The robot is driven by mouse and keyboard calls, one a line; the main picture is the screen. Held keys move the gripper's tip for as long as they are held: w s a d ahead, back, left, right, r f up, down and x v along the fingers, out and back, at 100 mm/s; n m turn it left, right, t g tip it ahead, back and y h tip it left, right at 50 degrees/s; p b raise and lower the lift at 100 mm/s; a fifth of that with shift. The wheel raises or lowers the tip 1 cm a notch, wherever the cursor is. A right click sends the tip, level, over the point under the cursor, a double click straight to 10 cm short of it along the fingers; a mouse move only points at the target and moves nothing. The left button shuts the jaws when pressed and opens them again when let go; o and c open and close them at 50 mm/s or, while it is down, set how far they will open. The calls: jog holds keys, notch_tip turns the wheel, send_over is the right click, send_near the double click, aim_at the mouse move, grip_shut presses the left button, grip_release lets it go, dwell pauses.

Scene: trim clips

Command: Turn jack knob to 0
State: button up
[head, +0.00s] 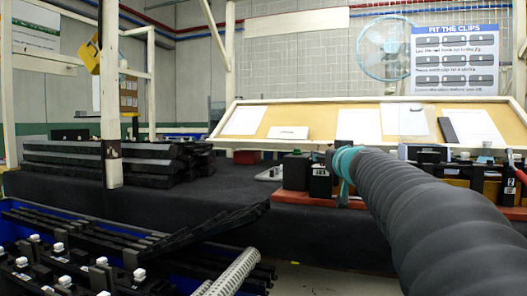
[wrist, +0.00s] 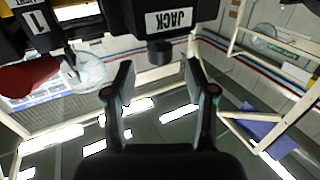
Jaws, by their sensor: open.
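In the wrist view a black box with a white JACK label (wrist: 168,20) is at the top centre. A short dark round knob (wrist: 160,52) sticks out below the label. No pointer or scale mark can be read on it. My gripper (wrist: 160,72) is open, with one finger on each side below the knob and a gap to it. The fingers do not appear to touch the knob. In the head view my arm reaches to black boxes (head: 320,180) on the bench, and my fingers cannot be made out there.
A neighbouring black unit with a label 1 (wrist: 37,20) and a red rounded part (wrist: 25,77) lie left of the knob in the wrist view. In the head view, stacked black trims (head: 110,160) lie on the dark bench (head: 200,205), and a sloped board (head: 300,122) stands behind.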

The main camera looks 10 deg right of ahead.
jog(key=shift+w+d+p, duration=0.15)
jog(key=shift+w+p, duration=0.05)
jog(key=shift+w, duration=0.9)
jog(key=shift+w+d+p, duration=0.15)
jog(key=shift+w+p, duration=0.05)
jog(key=shift+w, duration=0.9)
grip_shut()
